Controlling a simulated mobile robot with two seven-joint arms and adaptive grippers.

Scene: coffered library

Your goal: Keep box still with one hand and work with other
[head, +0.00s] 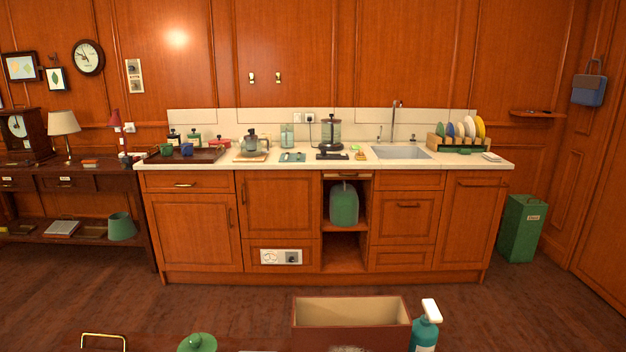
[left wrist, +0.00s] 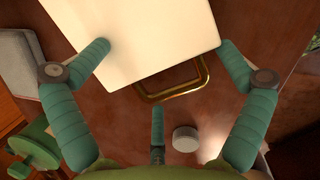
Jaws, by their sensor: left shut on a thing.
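An open box (head: 350,325) with reddish-brown walls and a cream inside stands at the bottom of the head view; its lower part is cut off. In the left wrist view my left gripper (left wrist: 164,50) has its two green fingers at opposite sides of a pale cream panel (left wrist: 135,35), shut on it. A brass handle (left wrist: 174,96) shows at the panel's near edge. I cannot tell whether this panel belongs to the box. A brass handle (head: 103,337) also shows at the bottom left of the head view. My right gripper is in neither view.
A teal pump bottle (head: 425,328) stands close to the box's right side. A green knobbed thing (head: 197,343) is left of the box. A small white cylinder (left wrist: 185,138) lies near my left gripper. Beyond open floor stands a kitchen counter (head: 330,163).

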